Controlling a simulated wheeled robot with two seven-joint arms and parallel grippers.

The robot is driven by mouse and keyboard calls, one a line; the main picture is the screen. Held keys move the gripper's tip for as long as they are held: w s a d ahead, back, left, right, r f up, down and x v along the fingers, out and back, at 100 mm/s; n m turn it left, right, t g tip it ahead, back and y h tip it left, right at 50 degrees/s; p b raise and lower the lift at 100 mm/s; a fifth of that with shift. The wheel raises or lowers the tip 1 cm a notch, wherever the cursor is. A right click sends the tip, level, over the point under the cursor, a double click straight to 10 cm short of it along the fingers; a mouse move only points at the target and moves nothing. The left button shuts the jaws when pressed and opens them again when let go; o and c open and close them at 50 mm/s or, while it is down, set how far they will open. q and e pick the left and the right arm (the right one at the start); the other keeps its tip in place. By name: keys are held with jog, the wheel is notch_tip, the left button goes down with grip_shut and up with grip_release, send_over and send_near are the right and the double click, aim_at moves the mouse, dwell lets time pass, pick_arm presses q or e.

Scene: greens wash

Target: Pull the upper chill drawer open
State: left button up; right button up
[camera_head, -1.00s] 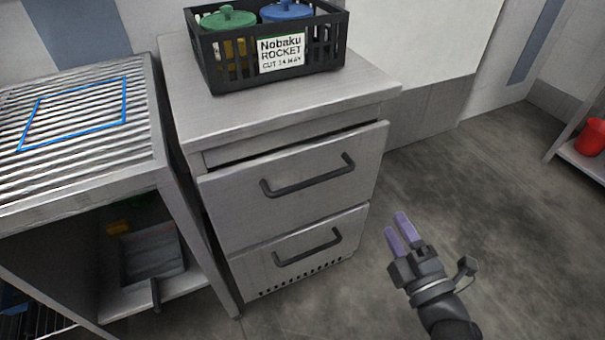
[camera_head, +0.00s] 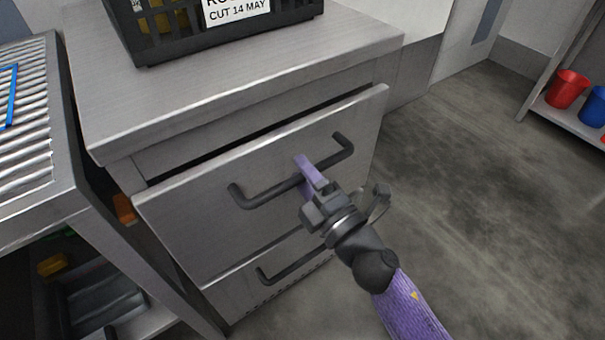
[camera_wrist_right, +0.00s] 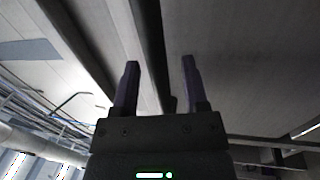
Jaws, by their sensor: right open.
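The upper chill drawer (camera_head: 215,215) has a grey front with a dark bar handle (camera_head: 265,194). A narrow dark gap shows along its top edge. My right gripper (camera_head: 306,168) is at the handle's right half, with a purple finger crossing the bar in the head view. In the right wrist view the gripper (camera_wrist_right: 160,75) has its two fingers apart, and a dark strip runs between them. I cannot tell whether the fingers touch the bar. My left gripper is out of view.
The lower drawer's handle (camera_head: 290,262) is just below. A black crate (camera_head: 170,48) stands on the cabinet top (camera_head: 300,62). A ridged metal counter (camera_head: 30,185) is at the left. Red (camera_head: 567,88) and blue (camera_head: 594,106) buckets sit on a shelf at the right. Floor at the right is clear.

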jog(key=shift+w+a, duration=0.1)
jog(key=shift+w, duration=0.05)
grip_shut()
dwell(1.0)
dwell(0.4)
